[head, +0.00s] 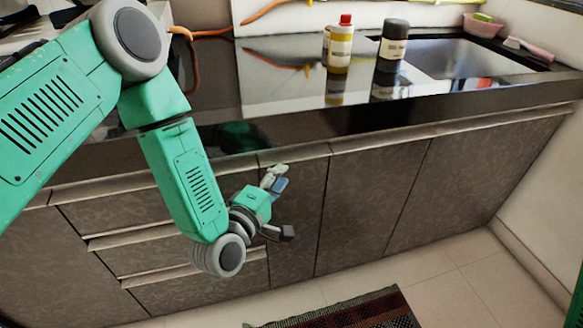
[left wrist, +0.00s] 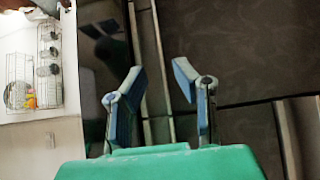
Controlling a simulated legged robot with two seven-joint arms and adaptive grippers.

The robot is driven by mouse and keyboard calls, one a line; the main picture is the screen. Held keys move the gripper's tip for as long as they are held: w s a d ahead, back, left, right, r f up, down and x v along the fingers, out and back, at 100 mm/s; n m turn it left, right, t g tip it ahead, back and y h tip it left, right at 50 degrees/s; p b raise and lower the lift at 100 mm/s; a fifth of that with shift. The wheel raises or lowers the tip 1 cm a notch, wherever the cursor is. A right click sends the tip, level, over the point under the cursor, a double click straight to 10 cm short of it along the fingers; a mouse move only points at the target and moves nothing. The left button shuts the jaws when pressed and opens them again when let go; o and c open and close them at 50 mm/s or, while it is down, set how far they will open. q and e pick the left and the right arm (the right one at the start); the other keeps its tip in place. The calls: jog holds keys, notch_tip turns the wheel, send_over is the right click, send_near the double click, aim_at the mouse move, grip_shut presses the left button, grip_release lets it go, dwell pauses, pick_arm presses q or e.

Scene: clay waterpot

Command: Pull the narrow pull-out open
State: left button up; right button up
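The narrow pull-out (head: 304,235) is a tall, slim, dark patterned front under the counter, between the stack of drawers and the wider doors. It looks flush with its neighbours. A pale handle strip (head: 296,154) runs along its top edge. My left gripper (head: 281,206) is in front of the pull-out, below the strip, with its fingers spread and nothing between them. In the left wrist view the open fingers (left wrist: 160,76) point toward pale strips and dark cabinet fronts; I cannot tell whether they touch. The gripper hides part of the pull-out. My right gripper is not in view.
Drawers (head: 165,255) lie left of the pull-out and a wide door (head: 370,205) lies right. The dark counter (head: 440,103) overhangs above, holding a yellow bottle (head: 340,50) and dark bottle (head: 393,45). A striped rug (head: 370,312) lies on the tiled floor.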

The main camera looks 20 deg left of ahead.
aim_at(296, 160)
pick_arm(q)
jog(key=w, duration=0.1)
jog(key=w+d, duration=0.1)
jog(key=w, duration=0.1)
jog(key=w+d+b, duration=0.1)
jog(key=w, duration=0.1)
jog(key=shift+w, duration=0.15)
jog(key=shift+w+a, duration=0.1)
jog(key=shift+a, duration=0.15)
grip_shut()
